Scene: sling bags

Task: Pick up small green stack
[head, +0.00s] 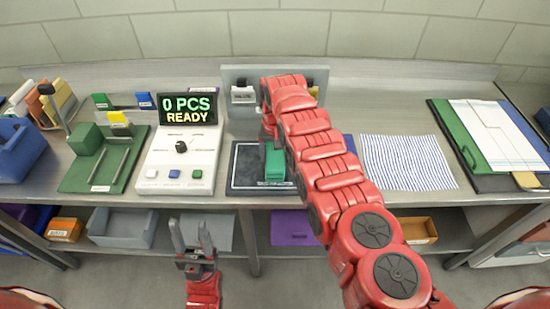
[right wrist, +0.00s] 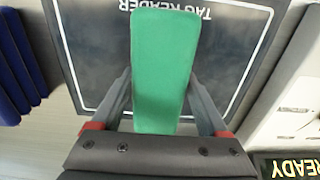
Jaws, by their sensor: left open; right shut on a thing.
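The small green stack (head: 275,161) is on or just above the dark tag reader pad (head: 240,178), partly hidden by my right arm in the head view. In the right wrist view the green stack (right wrist: 160,75) stands between the two grey fingers of my right gripper (right wrist: 160,108), which is shut on it. The tag reader pad (right wrist: 88,50) lies behind it in that view. I cannot tell whether the stack touches the pad. My left gripper (head: 193,240) is open and empty, low in front of the bench.
A white control box (head: 180,160) with a display reading "0 PCS READY" stands left of the pad. Further left is a green fixture (head: 100,165). A striped cloth (head: 408,163) lies to the right. Bins (head: 120,228) sit on the lower shelf.

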